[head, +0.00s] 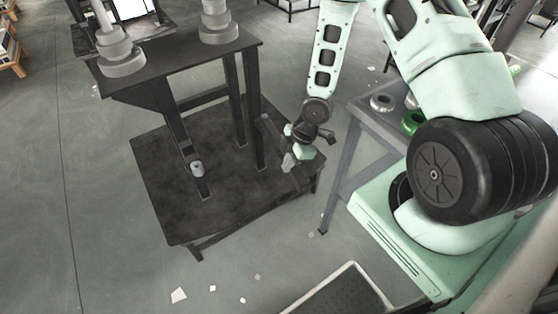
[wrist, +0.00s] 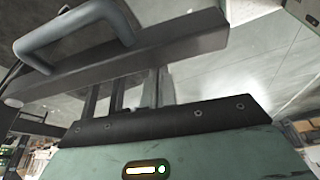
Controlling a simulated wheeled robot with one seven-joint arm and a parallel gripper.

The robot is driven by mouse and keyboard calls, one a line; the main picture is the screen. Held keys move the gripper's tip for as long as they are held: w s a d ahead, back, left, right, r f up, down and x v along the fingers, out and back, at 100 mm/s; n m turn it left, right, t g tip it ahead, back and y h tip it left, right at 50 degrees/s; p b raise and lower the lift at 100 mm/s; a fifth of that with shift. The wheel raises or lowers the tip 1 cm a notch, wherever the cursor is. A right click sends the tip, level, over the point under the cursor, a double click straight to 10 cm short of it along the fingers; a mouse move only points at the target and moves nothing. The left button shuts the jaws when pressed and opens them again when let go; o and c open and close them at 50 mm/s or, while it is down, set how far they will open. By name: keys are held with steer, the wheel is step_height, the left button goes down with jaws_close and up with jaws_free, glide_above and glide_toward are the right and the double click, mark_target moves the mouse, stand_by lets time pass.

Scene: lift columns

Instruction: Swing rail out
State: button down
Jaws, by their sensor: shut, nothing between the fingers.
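A dark bar, which looks like the rail (wrist: 175,48), crosses the upper part of the wrist view at a slant. A grey looped handle (wrist: 75,32) is fixed to it at the left. My gripper's pale fingers (wrist: 160,88) are close together just below the bar, with nothing seen between them. In the head view, my gripper (head: 290,160) is low beside the right side of a black stand (head: 180,60), above its dark base platform (head: 200,222). The gripper and arm partly hide the rail there, and I cannot tell whether the fingers touch it.
Two pale columns (head: 218,22) stand on the stand's top plate. A grey table (head: 352,150) with round parts stands right of the platform. The floor (head: 110,230) left is open, with scattered pale scraps in front.

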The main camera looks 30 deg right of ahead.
steer(key=shift+s+d+f, duration=0.1)
steer(key=shift+s+d, duration=0.05)
steer(key=shift+d, duration=0.5)
steer(key=shift+d+r, duration=0.15)
steer(key=shift+r, duration=0.35)
steer(key=a+p+v, duration=0.1)
steer(key=p+v, duration=0.7)
steer(key=v, duration=0.8)
steer(key=shift+r, duration=0.25)
